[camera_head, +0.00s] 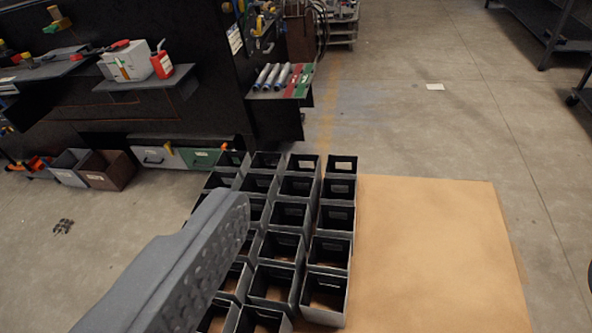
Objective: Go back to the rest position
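My gripper (226,212) reaches in from the lower left as a grey body with a dimpled side face. It is above the left part of a group of open black boxes (327,285). I see no separate second finger and no gap between fingers, so I cannot tell whether it is open or shut. Nothing held shows at its tip. The gripper hides some of the boxes on the left. No drag chain can be made out in this view.
The boxes stand in rows on a brown board (440,250), whose right part is bare. A black workbench wall with tool shelves (140,83) stands at the back left, with bins (108,170) below. A dark rack (555,30) is at the upper right. Concrete floor between is mostly clear.

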